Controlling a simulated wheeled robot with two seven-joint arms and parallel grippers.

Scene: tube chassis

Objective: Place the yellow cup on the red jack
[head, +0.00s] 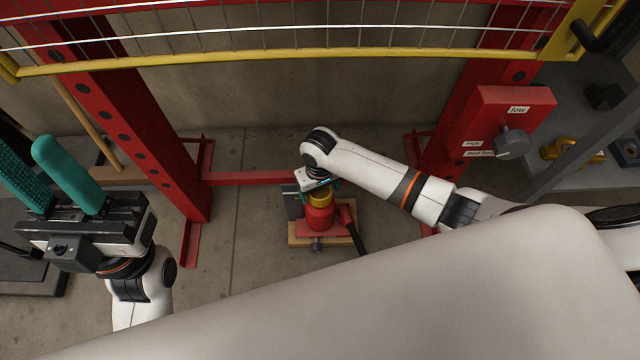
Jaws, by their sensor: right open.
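My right gripper (318,188) is open and points down right at the cup. Its body and wrist partly hide the cup, and I cannot tell whether its fingers touch it. My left gripper (48,172) is at the far left, well away from the jack, with its teal fingers apart and nothing between them.
The jack stands on a wooden board (300,241), with a black-ended handle (356,240) to its right. Red posts (150,150) flank the area, and a red box with a knob (512,120) is at the right. A yellow-edged wire guard (300,54) crosses above.

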